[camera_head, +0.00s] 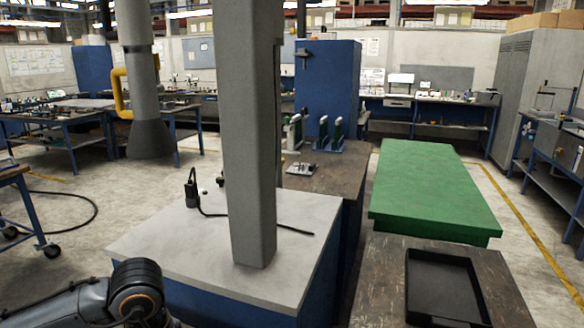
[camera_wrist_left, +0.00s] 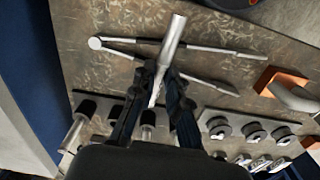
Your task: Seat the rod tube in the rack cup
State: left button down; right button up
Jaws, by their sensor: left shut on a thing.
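In the left wrist view my left gripper (camera_wrist_left: 163,82) is shut on a slim, light metal rod tube (camera_wrist_left: 171,42). The tube's upper end sticks out past the fingertips, and its lower part runs down between the fingers. Below it is a grey rack plate (camera_wrist_left: 235,115) with several round dark cups (camera_wrist_left: 252,130). Another rack plate (camera_wrist_left: 100,98) at the left carries black-topped metal cylinders (camera_wrist_left: 86,109). The tube appears apart from the cups. My fingers and palm hide part of the racks. Neither gripper shows in the head view; only part of my left arm does.
Thin jointed metal rods (camera_wrist_left: 125,50) lie on the brown worktop (camera_wrist_left: 215,25) behind the tube. An orange block (camera_wrist_left: 282,80) and a pale curved piece (camera_wrist_left: 292,98) are at the right. The head view shows a black tray (camera_head: 440,285) and a green-topped table (camera_head: 430,185).

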pick_arm(q)
jog(key=s+m, duration=0.1)
jog(key=m, duration=0.3)
jog(key=s+d+m, duration=0.1)
jog(key=s+m, duration=0.1)
jog(key=m, duration=0.3)
jog(key=s+m, duration=0.2)
jog(key=m, duration=0.2)
jog(key=shift+d, duration=0.35)
